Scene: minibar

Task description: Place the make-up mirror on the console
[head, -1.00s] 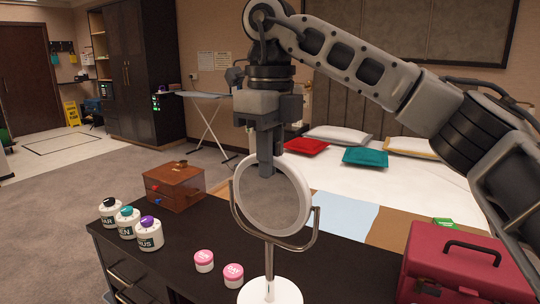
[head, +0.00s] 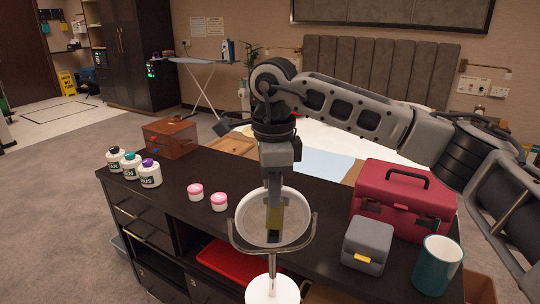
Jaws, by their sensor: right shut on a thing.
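The make-up mirror (head: 250,222) is a round disc in a metal U-shaped frame on a thin stem with a white round base (head: 272,290). In the head view it is at the lower middle, upright, in front of the dark console (head: 172,193). Its base shows against the console's open front, below the top's edge. My right gripper (head: 274,228) reaches down over the disc and is shut on the mirror; the exact contact is partly hidden. My left gripper is not in view.
On the console top are several white jars (head: 150,174), two pink-lidded jars (head: 219,202), a brown wooden box (head: 170,138), a red case (head: 403,197), a grey box (head: 367,246) and a teal mug (head: 437,265). Bare top shows between the pink jars and the red case.

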